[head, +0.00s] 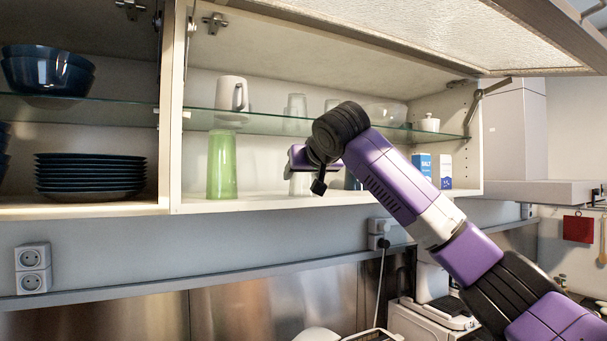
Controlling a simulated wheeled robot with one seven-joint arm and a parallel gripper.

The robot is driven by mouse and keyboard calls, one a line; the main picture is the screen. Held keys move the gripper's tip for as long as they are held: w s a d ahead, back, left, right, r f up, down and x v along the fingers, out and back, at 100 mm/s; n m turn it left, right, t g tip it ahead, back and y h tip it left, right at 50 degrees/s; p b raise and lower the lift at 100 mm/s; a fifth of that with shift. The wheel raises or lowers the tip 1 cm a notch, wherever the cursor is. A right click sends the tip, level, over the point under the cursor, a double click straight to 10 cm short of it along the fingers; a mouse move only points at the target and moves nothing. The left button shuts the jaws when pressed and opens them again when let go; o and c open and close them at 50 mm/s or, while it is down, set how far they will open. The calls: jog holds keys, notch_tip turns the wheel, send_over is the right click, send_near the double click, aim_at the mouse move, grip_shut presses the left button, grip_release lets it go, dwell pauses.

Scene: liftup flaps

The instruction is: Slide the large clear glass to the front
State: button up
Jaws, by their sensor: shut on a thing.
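A clear glass (299,184) stands on the cabinet's bottom shelf, right at my gripper (309,168). My wrist and gripper body cover much of it. My gripper reaches into the open cabinet below the glass shelf and is shut on this glass; the fingertips and the contact are mostly hidden. Other clear glasses stand on the glass shelf above, one (296,105) left of my wrist and one (332,104) partly behind it.
A tall green glass (222,165) stands left on the bottom shelf, with free room between it and my gripper. Salt cartons (422,166) stand right, behind my arm. The flap (420,30) is raised.

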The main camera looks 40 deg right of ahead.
jog(key=o, duration=1.6)
jog(key=shift+o, duration=0.2)
jog(key=b+v, duration=0.3)
jog(key=v, duration=0.3)
jog(key=shift+s+a, duration=0.2)
jog(key=shift+s, duration=0.1)
jog(key=shift+s+a+r, duration=0.2)
jog(key=shift+s+r, duration=0.05)
jog(key=shift+s, duration=0.3)
